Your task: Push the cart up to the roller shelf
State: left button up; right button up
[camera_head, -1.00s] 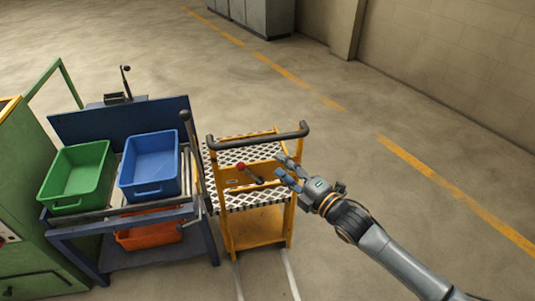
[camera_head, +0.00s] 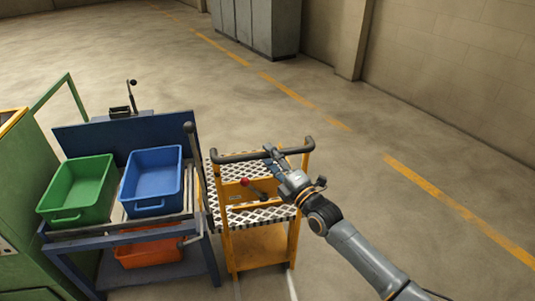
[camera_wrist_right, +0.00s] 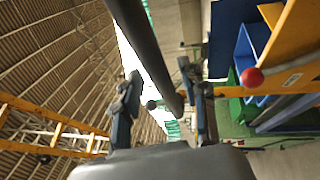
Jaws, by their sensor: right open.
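The yellow cart (camera_head: 261,246) has perforated decks and a black handle bar (camera_head: 235,156) across its near top. It stands close beside the right side of the blue roller shelf (camera_head: 207,255). My right gripper (camera_head: 271,153) is at the right half of the handle bar. In the right wrist view the bar (camera_wrist_right: 148,52) passes between the two spread fingers of my right gripper (camera_wrist_right: 163,100). The jaws are open around it; I cannot tell whether they touch it. My left gripper is out of view.
A green bin (camera_head: 78,188) and a blue bin (camera_head: 151,180) sit on the shelf, with an orange bin (camera_head: 148,252) below. A red-knobbed lever (camera_head: 245,182) is on the cart. A green machine (camera_head: 25,190) stands left. Floor to the right is clear.

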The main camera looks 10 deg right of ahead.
jog(key=shift+x, duration=0.85)
jog(key=shift+c, duration=0.5)
grip_shut()
jog(key=shift+w+b, duration=0.35)
jog(key=shift+b, duration=0.1)
jog(key=shift+w, duration=0.4)
jog(key=shift+o, duration=0.5)
grip_release()
